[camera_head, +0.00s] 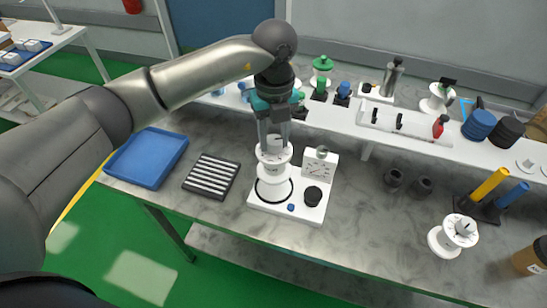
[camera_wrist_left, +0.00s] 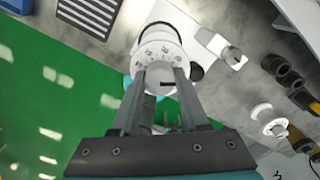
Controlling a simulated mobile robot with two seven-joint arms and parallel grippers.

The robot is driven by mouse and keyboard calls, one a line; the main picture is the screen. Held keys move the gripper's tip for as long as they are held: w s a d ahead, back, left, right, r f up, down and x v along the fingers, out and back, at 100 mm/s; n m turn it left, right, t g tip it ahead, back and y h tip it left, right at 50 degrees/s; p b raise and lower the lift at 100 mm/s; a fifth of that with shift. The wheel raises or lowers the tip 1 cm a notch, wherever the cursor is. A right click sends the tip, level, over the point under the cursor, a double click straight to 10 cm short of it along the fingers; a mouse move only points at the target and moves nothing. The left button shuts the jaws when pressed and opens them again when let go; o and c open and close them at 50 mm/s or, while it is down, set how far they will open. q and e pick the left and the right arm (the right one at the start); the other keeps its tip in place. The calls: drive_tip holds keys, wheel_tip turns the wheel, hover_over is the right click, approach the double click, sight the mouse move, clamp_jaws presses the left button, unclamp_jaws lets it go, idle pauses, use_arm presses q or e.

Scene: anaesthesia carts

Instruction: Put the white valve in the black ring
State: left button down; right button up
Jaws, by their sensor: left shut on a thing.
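The white valve (camera_head: 274,174) is a white spool-like piece with a marked dial flange, and it also shows in the left wrist view (camera_wrist_left: 160,53). My left gripper (camera_head: 274,143) points down and is shut on its top knob; the fingers also show in the left wrist view (camera_wrist_left: 160,85). The black ring (camera_head: 261,199) lies on a white base plate (camera_head: 304,212). The valve looks upright over the ring and hides its far part. I cannot tell whether its foot touches the plate or hovers. My right gripper is not in view.
The plate also bears a gauge panel (camera_head: 320,166), a black knob (camera_head: 313,196) and a small blue piece. A blue tray (camera_head: 147,158) and a dark slatted block (camera_head: 211,176) lie left. Another white spool-like part (camera_head: 453,236) stands right. A shelf with fittings runs behind.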

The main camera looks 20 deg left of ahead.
sight(274, 159)
use_arm(q)
drive_tip(key=shift+f, duration=3.45)
drive_tip(key=shift+f, duration=0.15)
drive_tip(key=shift+c, duration=2.1)
unclamp_jaws()
wheel_tip(274, 159, up, 12)
drive_tip(key=shift+r, duration=0.15)
